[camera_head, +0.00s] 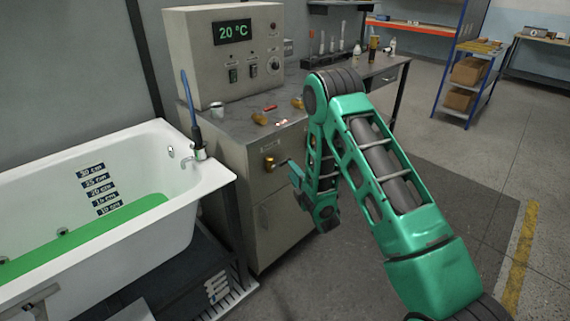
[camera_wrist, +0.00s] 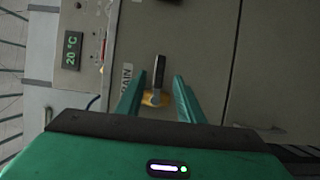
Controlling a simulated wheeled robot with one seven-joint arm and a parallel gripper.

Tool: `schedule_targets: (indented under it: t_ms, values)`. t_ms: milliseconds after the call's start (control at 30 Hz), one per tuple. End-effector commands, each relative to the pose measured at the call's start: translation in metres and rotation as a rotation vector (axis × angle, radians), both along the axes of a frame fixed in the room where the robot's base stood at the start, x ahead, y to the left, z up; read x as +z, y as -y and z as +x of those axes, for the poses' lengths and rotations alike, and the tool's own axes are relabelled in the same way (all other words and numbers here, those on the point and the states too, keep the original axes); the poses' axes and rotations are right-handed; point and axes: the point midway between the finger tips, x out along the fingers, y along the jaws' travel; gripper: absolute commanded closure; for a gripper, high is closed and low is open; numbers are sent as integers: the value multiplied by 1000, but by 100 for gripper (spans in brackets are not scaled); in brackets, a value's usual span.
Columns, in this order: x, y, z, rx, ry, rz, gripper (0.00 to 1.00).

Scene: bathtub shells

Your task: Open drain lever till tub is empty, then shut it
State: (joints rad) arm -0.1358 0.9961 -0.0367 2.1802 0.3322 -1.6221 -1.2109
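The drain lever, a dark handle on a brass base, sits on the cabinet front under a DRAIN label in the wrist view (camera_wrist: 159,70). In the head view its brass base (camera_head: 269,162) faces my gripper (camera_head: 296,174). In the wrist view my gripper (camera_wrist: 158,84) is open, one finger on each side of the lever, with gaps visible; contact cannot be told. The white tub (camera_head: 205,180) stands at left, holding green liquid (camera_head: 90,235). The liquid's edge lies near the lowest depth label, 10 cm (camera_head: 108,209).
A control box (camera_head: 225,50) showing 20 °C stands on the cabinet (camera_head: 275,215), with several small fittings on its top. Shelving (camera_head: 468,70) stands far right; the floor at right is open.

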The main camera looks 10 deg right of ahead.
Motion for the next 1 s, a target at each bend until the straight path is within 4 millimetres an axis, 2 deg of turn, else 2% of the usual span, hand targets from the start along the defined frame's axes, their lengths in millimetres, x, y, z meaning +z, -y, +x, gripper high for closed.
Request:
schedule_targets:
  t_ms: [200, 400, 600, 867, 1000]
  values:
    - [0, -7, 40, 2, 1, -1, 66]
    - [0, -9, 66, 0, 0, 1, 66]
    - [0, -10, 77, 0, -1, 0, 66]
    - [0, -10, 77, 0, -1, 1, 66]
    - [0, -10, 77, 0, -1, 1, 97]
